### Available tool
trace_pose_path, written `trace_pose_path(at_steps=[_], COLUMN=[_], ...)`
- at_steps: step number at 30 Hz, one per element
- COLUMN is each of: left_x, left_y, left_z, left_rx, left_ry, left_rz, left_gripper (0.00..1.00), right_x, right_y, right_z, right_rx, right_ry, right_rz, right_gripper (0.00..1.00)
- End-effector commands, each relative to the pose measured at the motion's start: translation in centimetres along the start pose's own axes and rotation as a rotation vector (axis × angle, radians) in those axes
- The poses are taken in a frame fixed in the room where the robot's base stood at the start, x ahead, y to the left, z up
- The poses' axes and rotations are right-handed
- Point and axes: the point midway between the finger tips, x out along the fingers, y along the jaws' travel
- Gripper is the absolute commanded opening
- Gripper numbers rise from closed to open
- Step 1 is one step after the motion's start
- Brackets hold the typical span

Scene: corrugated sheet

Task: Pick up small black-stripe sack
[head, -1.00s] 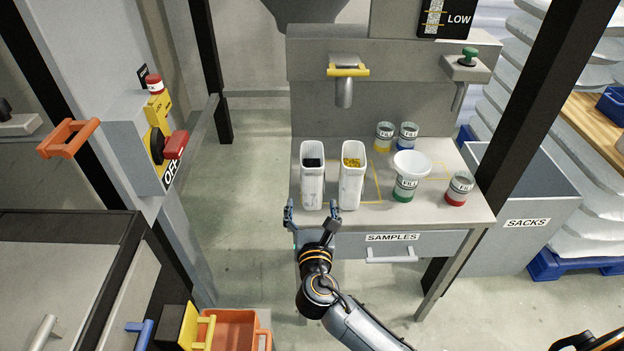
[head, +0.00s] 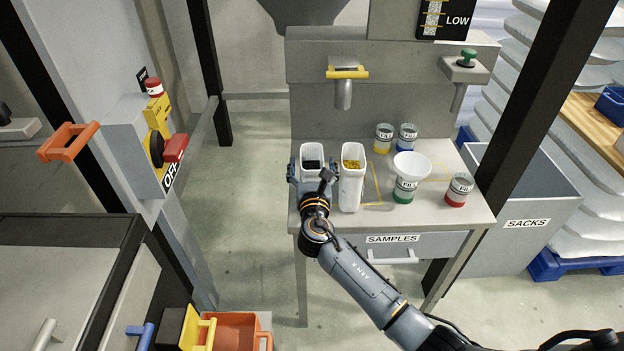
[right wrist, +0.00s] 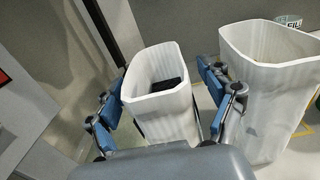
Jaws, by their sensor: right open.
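Two small white open-topped sacks stand side by side on the grey sample table (head: 420,212). The left one, with black inside (head: 312,151), I take as the black-stripe sack; no stripe shows clearly. It also shows in the right wrist view (right wrist: 168,112). The right sack (head: 352,185) has yellow inside. My right gripper (head: 310,176) is open at the front of the black-filled sack, one finger on each side of it. In the right wrist view, the open fingers (right wrist: 163,84) flank the sack, with the right finger between the two sacks. My left gripper is not in view.
Several grey cans (head: 458,190) and a white funnel (head: 411,165) on a can stand to the right. A yellow-handled spout (head: 346,72) hangs above.

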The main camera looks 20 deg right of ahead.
Motion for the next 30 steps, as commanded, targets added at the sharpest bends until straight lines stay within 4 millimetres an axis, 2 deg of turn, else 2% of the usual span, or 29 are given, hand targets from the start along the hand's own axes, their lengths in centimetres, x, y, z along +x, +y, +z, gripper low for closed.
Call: trace_pose_path(at_steps=[3,11,23,30], left_x=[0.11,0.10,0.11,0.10], left_y=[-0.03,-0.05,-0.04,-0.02], left_z=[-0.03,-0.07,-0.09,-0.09], left_rx=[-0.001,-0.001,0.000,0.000], left_ry=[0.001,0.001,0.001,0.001], left_rz=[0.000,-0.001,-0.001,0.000], left_gripper=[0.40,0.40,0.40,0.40], right_x=[1.13,1.30,1.27,1.30], right_y=[0.03,0.04,0.03,0.05], right_z=[-0.01,-0.02,-0.03,0.12], right_rx=[0.000,0.000,0.000,0.000], right_ry=[0.000,0.000,0.001,-0.002], right_rz=[0.000,0.001,0.001,0.001], right_gripper=[0.81,0.81,0.00,0.00])
